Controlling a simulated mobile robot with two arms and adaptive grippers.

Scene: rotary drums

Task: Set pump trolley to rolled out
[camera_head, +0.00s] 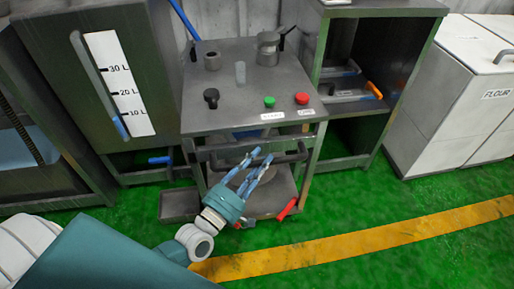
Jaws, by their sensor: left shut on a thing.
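A dark bar handle (292,157) runs across the front of the grey metal unit, below its top. I take the low frame with a shelf (278,192) under that top as the pump trolley; its inner parts are mostly hidden. My left gripper (257,163), with a teal wrist and blue fingers, reaches up from the lower left. Its fingers are shut on the bar handle, near its middle. A red lever (286,210) sticks out low at the front right. My right gripper is not in view.
The unit's top (225,113) bears a green button (269,101), a red button (302,98) and a black knob (211,97). A level-marked tank (120,80) stands left, an open shelf unit (350,110) and white bins (440,125) right. Green floor with a yellow stripe (360,239) lies clear in front.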

